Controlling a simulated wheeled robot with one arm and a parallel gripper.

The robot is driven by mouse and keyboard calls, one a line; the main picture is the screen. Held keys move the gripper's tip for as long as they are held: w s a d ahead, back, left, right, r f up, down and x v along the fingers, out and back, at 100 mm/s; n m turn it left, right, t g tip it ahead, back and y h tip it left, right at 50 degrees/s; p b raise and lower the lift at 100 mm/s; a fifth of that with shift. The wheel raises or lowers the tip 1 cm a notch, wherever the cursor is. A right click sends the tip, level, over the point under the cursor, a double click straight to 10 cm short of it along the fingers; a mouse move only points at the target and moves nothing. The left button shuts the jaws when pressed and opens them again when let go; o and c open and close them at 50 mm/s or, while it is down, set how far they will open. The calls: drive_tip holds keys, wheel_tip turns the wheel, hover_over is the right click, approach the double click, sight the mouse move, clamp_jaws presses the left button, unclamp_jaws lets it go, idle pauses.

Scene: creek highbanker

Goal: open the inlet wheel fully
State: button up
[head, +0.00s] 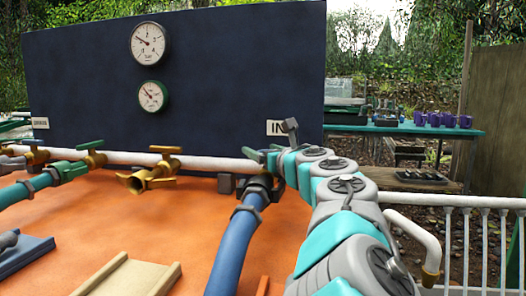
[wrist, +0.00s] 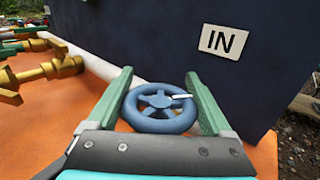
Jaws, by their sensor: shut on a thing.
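The blue inlet wheel (wrist: 158,124) has a spoked hub and a small white mark on its right side. It sits between the green fingers of my gripper (wrist: 159,90) in the wrist view. My gripper is shut on the wheel, with one finger at the left rim and one at the right. In the head view the gripper (head: 263,153) is at the right end of the panel, and my arm hides the wheel. The IN label (wrist: 223,41) is on the dark panel above right of the wheel; it also shows in the head view (head: 276,128).
A blue hose (head: 235,250) runs just left of my arm. Brass valves (head: 152,171) and a green hose fitting (head: 68,172) lie further left along the white pipe (head: 205,163). Two gauges (head: 149,43) are on the dark panel (head: 230,70). A white railing (head: 465,209) stands at right.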

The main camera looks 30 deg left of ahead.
drive_tip(key=c, duration=0.3)
